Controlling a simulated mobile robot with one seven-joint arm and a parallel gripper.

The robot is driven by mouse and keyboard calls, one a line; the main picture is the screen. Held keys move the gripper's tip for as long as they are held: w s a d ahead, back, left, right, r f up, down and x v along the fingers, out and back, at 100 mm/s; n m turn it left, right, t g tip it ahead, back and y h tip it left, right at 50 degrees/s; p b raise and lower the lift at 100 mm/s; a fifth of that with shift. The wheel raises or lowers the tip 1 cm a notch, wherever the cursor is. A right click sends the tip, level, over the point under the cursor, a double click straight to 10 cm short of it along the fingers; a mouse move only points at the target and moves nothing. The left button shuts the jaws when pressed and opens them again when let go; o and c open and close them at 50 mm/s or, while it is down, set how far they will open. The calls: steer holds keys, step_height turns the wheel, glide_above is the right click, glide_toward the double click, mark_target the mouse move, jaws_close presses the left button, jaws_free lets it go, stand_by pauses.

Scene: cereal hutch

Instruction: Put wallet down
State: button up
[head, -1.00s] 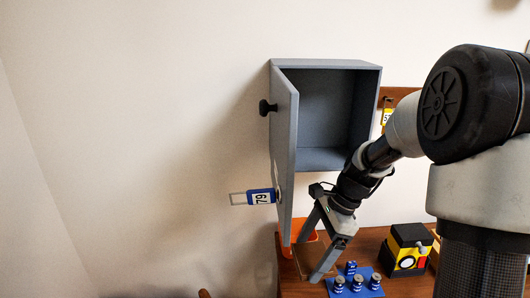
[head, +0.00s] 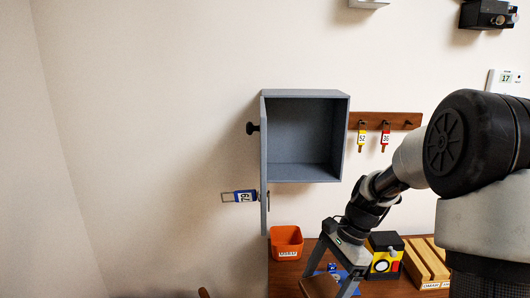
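My gripper (head: 325,286) is low over the wooden counter, with its two fingers spread to either side of a flat brown piece. This piece looks like the wallet (head: 318,288) and spans the gap between the fingertips, so the gripper appears shut on it. Its lower part is cut off by the picture's bottom edge. I cannot tell whether it touches the counter (head: 385,290). A blue tray (head: 352,287) lies behind the fingers and is mostly hidden.
An orange bin (head: 286,243) stands left of my gripper. A black and yellow box (head: 383,265) and a slotted wooden holder (head: 427,262) stand to the right. Above hangs a grey cabinet (head: 305,180), its door (head: 264,165) open with a blue-tagged key. A key rack (head: 400,119) is beside it.

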mark_target(321, 294)
steer(key=r+n+g+h+p, duration=0.1)
steer(key=r+n+p, duration=0.1)
steer(key=n+p, duration=0.1)
steer(key=r+n+g+h+p, duration=0.1)
steer(key=r+n+p, duration=0.1)
steer(key=n+p, duration=0.1)
steer(key=r+n+g+h+p, duration=0.1)
steer(key=r+n+p, duration=0.2)
steer(key=n+p, duration=0.1)
steer(key=shift+s+a+n, duration=0.1)
steer(key=shift+s+n, duration=0.2)
steer(key=shift+n, duration=0.3)
steer(key=shift+d+r+n+h+p, duration=0.1)
steer(key=shift+r+n+h+p, duration=0.15)
steer(key=shift+n+p, duration=0.3)
steer(key=shift+d+r+n+h+p, duration=0.1)
steer(key=shift+n+h+p, duration=0.2)
steer(key=shift+n, duration=0.35)
steer(key=shift+d+n, duration=0.15)
steer(key=shift+n, duration=0.25)
